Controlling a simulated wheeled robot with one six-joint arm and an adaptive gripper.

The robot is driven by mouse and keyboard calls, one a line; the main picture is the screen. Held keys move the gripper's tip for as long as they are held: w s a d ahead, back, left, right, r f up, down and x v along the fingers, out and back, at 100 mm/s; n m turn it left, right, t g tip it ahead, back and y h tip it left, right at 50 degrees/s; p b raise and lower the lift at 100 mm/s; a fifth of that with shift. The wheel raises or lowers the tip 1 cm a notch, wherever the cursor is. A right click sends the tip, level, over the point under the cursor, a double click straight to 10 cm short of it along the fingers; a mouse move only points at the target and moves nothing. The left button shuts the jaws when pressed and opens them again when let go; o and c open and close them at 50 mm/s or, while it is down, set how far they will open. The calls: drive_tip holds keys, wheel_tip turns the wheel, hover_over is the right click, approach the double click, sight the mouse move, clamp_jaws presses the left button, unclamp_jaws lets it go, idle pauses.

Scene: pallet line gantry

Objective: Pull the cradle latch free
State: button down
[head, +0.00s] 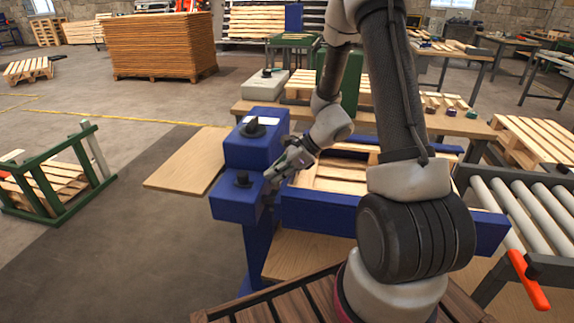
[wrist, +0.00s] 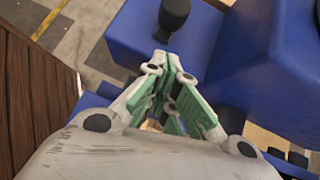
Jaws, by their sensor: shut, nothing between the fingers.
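My gripper (head: 270,176) is shut and empty, close to the right side of a blue two-step housing (head: 252,152). In the wrist view its green-padded fingertips (wrist: 168,66) meet in front of the blue housing (wrist: 140,42).
A blue-sided frame (head: 318,213) holding wooden slats lies right of the housing. A wooden board (head: 188,160) sticks out at the left. A roller conveyor (head: 520,215) with a red lever (head: 528,281) stands at the right. A green frame (head: 70,185) stands on open floor at far left.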

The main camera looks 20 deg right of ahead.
drive_tip(key=shift+w+a+f, duration=0.1)
drive_tip(key=shift+w+a, duration=0.2)
drive_tip(key=shift+a, duration=0.35)
drive_tip(key=shift+w+a+r, duration=0.1)
drive_tip(key=shift+w+a, duration=0.2)
drive_tip(key=shift+a, duration=0.3)
drive_tip(key=shift+w+a+f, duration=0.1)
drive_tip(key=shift+w+a, duration=0.2)
drive_tip(key=shift+a, duration=0.35)
drive_tip(key=w+a, duration=0.2)
drive_tip(key=a, duration=0.1)
drive_tip(key=shift+w+a, duration=0.2)
drive_tip(key=shift+d, duration=0.25)
drive_tip(key=s+d+f+v, duration=0.1)
drive_tip(key=f+v, duration=0.1)
drive_tip(key=v, duration=1)
drive_tip(key=shift+d+r, duration=0.3)
drive_tip(key=shift+d, duration=0.25)
